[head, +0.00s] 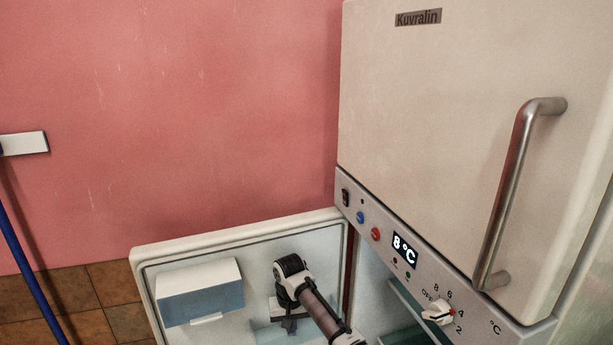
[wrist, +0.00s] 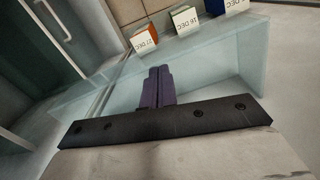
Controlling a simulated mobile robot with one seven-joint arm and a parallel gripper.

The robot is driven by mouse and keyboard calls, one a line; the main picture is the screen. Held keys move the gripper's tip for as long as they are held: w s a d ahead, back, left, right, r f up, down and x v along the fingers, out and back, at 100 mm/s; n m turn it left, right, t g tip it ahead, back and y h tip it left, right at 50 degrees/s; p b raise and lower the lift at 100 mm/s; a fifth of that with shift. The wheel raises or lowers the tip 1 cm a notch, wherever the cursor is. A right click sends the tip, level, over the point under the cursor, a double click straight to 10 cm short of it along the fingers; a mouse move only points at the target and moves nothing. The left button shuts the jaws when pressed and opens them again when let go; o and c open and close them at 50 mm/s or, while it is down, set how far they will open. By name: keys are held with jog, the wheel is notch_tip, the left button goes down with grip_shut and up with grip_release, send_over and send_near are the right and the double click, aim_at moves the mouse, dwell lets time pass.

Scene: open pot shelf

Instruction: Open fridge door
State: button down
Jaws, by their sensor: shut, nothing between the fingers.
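The fridge's lower door (head: 238,222) stands swung wide open to the left in the head view, its inner side with bins facing me. The upper door (head: 430,100) is closed and carries a long metal bar handle (head: 507,190). My gripper (head: 290,324) is beside the inner face of the lower door, partly hidden below my wrist. The wrist view shows its purple fingers (wrist: 159,72) shut together and empty, in front of a clear door shelf or bin (wrist: 215,55). I cannot tell whether they touch it.
A control panel (head: 403,248) with a display reading 8 °C and a dial runs between the doors. Small coloured date blocks (wrist: 185,20) stand near the clear shelf. A blue pole (head: 28,275) is at the left by the pink wall.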

jog(key=shift+s+p, duration=0.2)
jog(key=shift+p, duration=0.15)
jog(key=shift+s+d+r+p, duration=0.1)
jog(key=shift+s+d+p, duration=0.15)
jog(key=shift+s+p, duration=0.25)
notch_tip(320, 180, up, 10)
jog(key=p, duration=0.9)
jog(key=shift+p, duration=0.4)
